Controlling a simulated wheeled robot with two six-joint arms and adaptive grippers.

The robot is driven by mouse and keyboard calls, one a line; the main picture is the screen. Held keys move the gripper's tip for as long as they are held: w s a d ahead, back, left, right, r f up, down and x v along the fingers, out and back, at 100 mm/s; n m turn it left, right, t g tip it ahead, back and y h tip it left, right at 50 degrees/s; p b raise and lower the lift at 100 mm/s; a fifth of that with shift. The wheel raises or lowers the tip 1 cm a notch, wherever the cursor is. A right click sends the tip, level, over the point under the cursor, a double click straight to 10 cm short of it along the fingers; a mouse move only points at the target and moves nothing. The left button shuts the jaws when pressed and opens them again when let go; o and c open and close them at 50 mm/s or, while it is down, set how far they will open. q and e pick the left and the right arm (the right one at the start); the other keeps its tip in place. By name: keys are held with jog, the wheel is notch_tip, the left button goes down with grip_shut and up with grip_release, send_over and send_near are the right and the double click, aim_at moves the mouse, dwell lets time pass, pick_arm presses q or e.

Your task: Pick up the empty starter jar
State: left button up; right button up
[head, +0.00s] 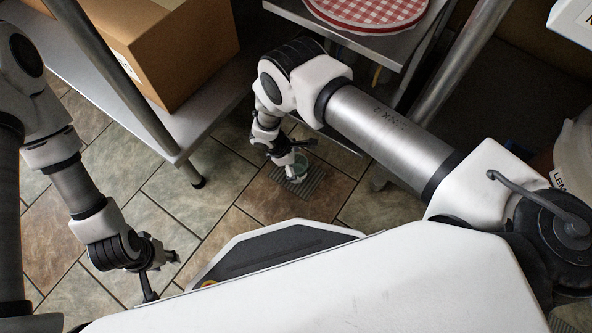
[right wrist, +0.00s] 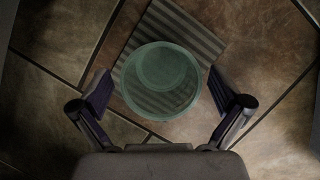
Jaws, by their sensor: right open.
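The starter jar is greenish clear glass and looks empty. In the right wrist view the jar (right wrist: 160,82) is seen from above, upright on a striped mat (right wrist: 205,40). My right gripper (right wrist: 161,95) is open, with one finger on each side of the jar and a gap at both sides. In the head view the jar (head: 299,166) shows partly behind my right gripper (head: 290,155), which points down at the floor. My left gripper (head: 165,276) is at lower left over the floor tiles, fingers spread and empty.
A grey shelf (head: 60,65) at upper left bears a cardboard box (head: 165,45). A metal table (head: 375,48) with a red checked round item (head: 365,10) stands behind my right arm. Metal posts rise nearby. The tiled floor (head: 230,235) between my grippers is clear.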

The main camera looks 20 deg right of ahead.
aim_at(300, 168)
jog(key=x, duration=0.3)
jog(key=shift+f+b, duration=0.1)
jog(key=shift+b, duration=0.3)
jog(key=c, duration=1.3)
jog(key=shift+c, duration=0.2)
